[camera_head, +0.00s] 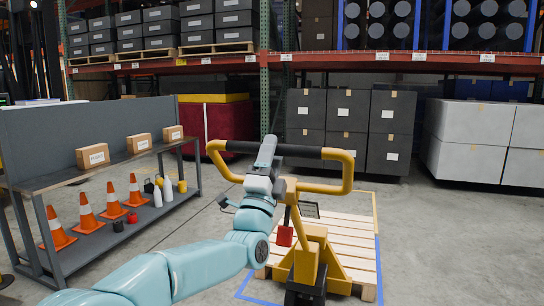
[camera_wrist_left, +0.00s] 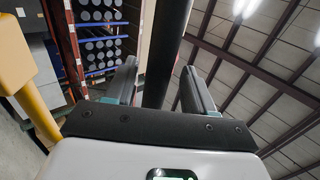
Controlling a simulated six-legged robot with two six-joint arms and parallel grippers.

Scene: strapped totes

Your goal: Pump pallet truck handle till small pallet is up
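The yellow pallet truck (camera_head: 306,262) stands in the middle of the head view. Its handle is a yellow loop (camera_head: 349,172) with a black grip bar (camera_head: 300,151) across the top. My left gripper (camera_head: 267,150) is at this bar, near its middle. In the left wrist view the dark bar (camera_wrist_left: 168,45) passes between the two fingers (camera_wrist_left: 160,68), with a gap visible beside it, so the gripper looks open around it. The small wooden pallet (camera_head: 349,232) lies behind and around the truck's base; its height off the floor is hard to tell. My right gripper is out of view.
A grey shelf bench (camera_head: 65,179) with boxes, orange cones (camera_head: 87,216) and bottles stands at the left. Dark stacked totes (camera_head: 345,110) and white totes (camera_head: 470,140) stand behind. Blue and yellow tape marks the floor around the pallet. The floor at the right is clear.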

